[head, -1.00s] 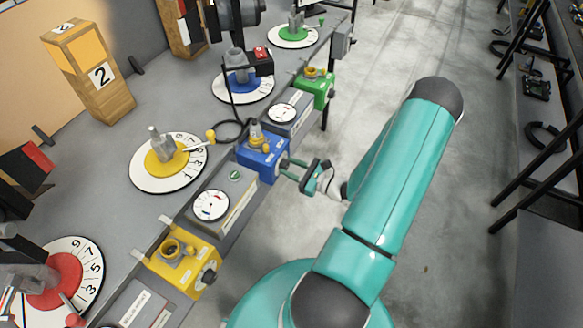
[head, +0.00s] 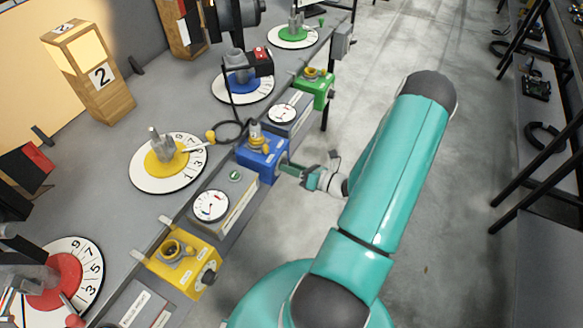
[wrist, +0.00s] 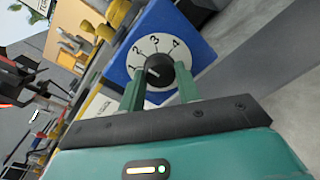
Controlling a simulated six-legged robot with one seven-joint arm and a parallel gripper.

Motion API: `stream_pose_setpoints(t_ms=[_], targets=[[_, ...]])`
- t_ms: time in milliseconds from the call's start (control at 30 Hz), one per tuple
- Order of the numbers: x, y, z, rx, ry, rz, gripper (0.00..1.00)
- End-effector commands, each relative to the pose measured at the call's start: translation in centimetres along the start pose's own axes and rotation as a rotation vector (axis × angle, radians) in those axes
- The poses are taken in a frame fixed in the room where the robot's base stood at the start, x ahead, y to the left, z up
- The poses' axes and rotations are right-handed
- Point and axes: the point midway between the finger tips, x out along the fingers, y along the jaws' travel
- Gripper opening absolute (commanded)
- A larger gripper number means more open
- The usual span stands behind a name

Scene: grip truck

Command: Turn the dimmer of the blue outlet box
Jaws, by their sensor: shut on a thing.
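The blue outlet box (head: 262,158) sits at the bench edge in the middle of the head view, with a yellow and grey plug standing in its top. In the wrist view the front of the blue box (wrist: 199,43) carries a black dimmer knob (wrist: 161,70) on a white dial numbered 1 to 4. The white line on the knob is tilted. My gripper (wrist: 160,82) has its two green fingers on either side of the knob, shut on it. In the head view my gripper (head: 286,169) reaches the box's front face from the right.
A yellow outlet box (head: 183,262) and a green outlet box (head: 316,88) stand along the same edge. Gauge panels (head: 212,205) lie between them. Dials with coloured centres, such as the yellow one (head: 168,160), lie on the bench. The floor (head: 420,215) right of my arm is clear.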

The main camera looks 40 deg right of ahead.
Motion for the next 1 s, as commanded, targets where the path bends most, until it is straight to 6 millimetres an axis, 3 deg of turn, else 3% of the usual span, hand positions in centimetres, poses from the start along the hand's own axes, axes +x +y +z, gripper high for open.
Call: stream_pose_setpoints(t_ms=[633, 667, 767, 1000], targets=[[-0.05, -0.04, -0.04, 0.058, 0.004, 0.001, 0.10], [-0.05, -0.04, -0.04, 0.058, 0.004, 0.001, 0.37], [-0.04, -0.03, -0.03, 0.058, 0.004, 0.002, 0.55], [-0.03, -0.01, -0.01, 0.057, 0.003, 0.002, 0.55]])
